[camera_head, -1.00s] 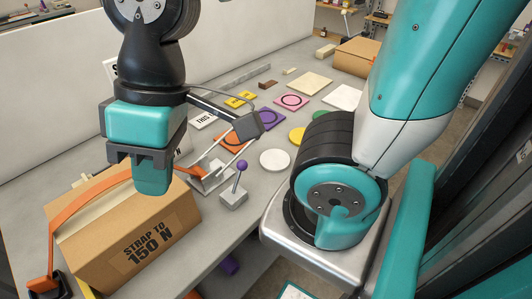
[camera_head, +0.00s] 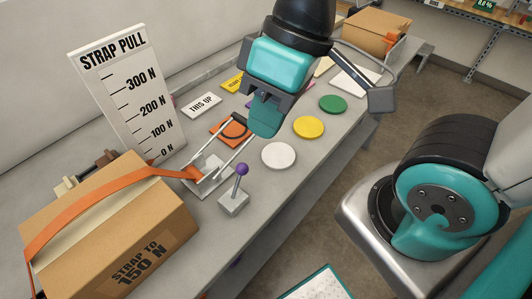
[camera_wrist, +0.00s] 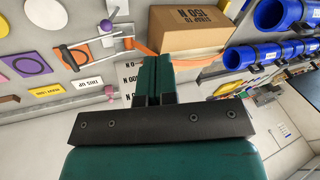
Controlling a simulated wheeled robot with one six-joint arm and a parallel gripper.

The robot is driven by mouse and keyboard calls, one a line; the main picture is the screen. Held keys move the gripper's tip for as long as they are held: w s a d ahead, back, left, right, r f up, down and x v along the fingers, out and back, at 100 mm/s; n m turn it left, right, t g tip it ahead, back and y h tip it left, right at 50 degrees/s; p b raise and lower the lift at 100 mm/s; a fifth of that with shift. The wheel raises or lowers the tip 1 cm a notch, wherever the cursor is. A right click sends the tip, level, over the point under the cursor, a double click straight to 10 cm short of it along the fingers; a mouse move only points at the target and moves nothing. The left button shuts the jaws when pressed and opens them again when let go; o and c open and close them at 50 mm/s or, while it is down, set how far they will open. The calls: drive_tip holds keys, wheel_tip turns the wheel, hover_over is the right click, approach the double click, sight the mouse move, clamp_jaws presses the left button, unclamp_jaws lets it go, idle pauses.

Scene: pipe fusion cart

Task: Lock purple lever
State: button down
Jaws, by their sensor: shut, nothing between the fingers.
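The purple lever (camera_head: 241,169) has a round purple knob on a thin rod rising from a small grey block (camera_head: 233,203) on the bench. It leans slightly right of upright in the head view. A dark purple knob (camera_wrist: 106,26) shows near the top of the wrist view. Beside it, a metal ratchet frame (camera_head: 207,177) with two long rods holds the end of an orange strap (camera_head: 110,200). My gripper (camera_head: 265,122) is shut and empty, above and beyond the lever, apart from it. Its fingers (camera_wrist: 152,82) point toward the bench in the wrist view.
A carton (camera_head: 120,232) under the strap stands left of the lever. A strap pull scale board (camera_head: 130,95) stands behind it. White (camera_head: 279,155), yellow (camera_head: 309,127) and green (camera_head: 333,104) discs lie to the right. Blue tubes (camera_wrist: 270,55) show in the wrist view.

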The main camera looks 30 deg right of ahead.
drive_tip(key=w+d+f+m+g+y+b, duration=0.35)
drive_tip(key=w+d+f+m, duration=0.25)
drive_tip(key=w+f+m, duration=0.45)
drive_tip(key=w+d+f+m+y+b, duration=0.1)
drive_tip(key=d+f+m+y, duration=0.1)
drive_tip(key=d+f+m, duration=0.3)
drive_tip(key=w+d+f+m+y+b, duration=0.2)
drive_tip(key=d+f+m+y, duration=0.1)
drive_tip(key=d+f+m, duration=0.3)
drive_tip(key=shift+w+d+f+m+t, duration=0.25)
drive_tip(key=shift+m+t, duration=0.2)
drive_tip(key=shift+m, duration=0.6)
drive_tip(key=shift+a, duration=0.15)
